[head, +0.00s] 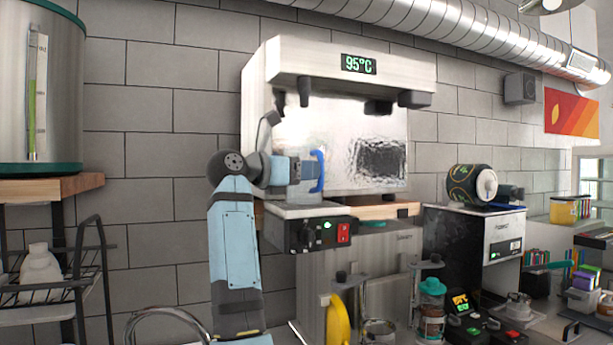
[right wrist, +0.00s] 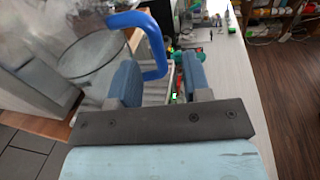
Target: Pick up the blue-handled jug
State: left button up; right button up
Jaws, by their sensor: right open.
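The jug (right wrist: 88,52) has a round, greyish, see-through or shiny body and shows at the upper left of the right wrist view. Its thick blue handle (right wrist: 152,38) curves out to the right. The handle's lower end reaches into the gap between the fingers of my right gripper (right wrist: 160,82), close to the left finger. The fingers are open, with space to the right of the handle. In the head view my right gripper (head: 300,170) is level with the blue handle (head: 319,170), in front of the silver machine. The jug's body is hard to make out there. My left gripper is not in view.
A black-fronted unit with green and red lights (head: 322,232) sits just below the gripper. The large silver machine (head: 345,62) showing 95°C stands behind. A grinder-like machine (head: 475,240) and several bottles and boxes are at the right. A wire rack (head: 60,287) stands left.

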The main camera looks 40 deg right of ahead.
aim_at(320, 182)
jog(key=d, duration=0.2)
jog(key=d+p, duration=0.1)
jog(key=d, duration=0.2)
jog(key=shift+s+d+f+p, duration=0.1)
jog(key=shift+s+f+p, duration=0.05)
jog(key=shift+p, duration=0.15)
jog(key=shift+a, duration=0.2)
grip_shut()
